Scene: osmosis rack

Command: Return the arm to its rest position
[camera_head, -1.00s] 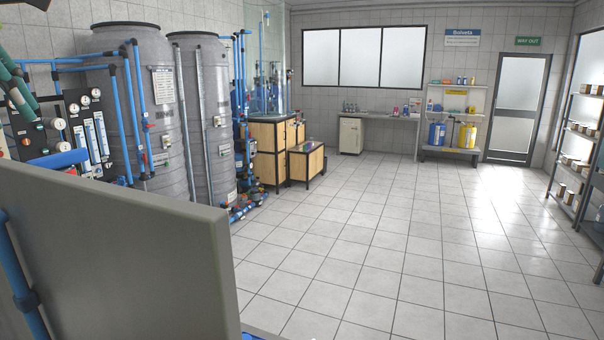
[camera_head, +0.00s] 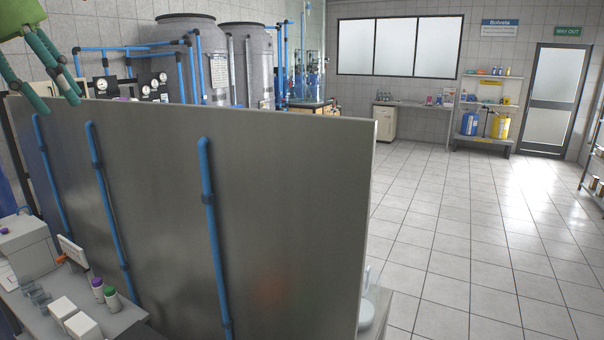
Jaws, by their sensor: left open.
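My left gripper (camera_head: 60,104) is at the upper left of the head view. Its two dark green fingers hang down from a bright green body (camera_head: 18,14). The fingers are apart, with nothing seen between them. In the picture they lie over the top left end of a large grey panel (camera_head: 290,200); I cannot tell if they touch it. The rest of the arm is out of the picture. My right gripper is not in view.
The panel carries vertical blue pipes (camera_head: 208,215). A bench at lower left holds white boxes (camera_head: 82,327) and small capped bottles (camera_head: 111,298). Grey tanks (camera_head: 187,65) stand behind the panel. The tiled floor (camera_head: 450,240) to the right is clear, up to a door (camera_head: 553,100).

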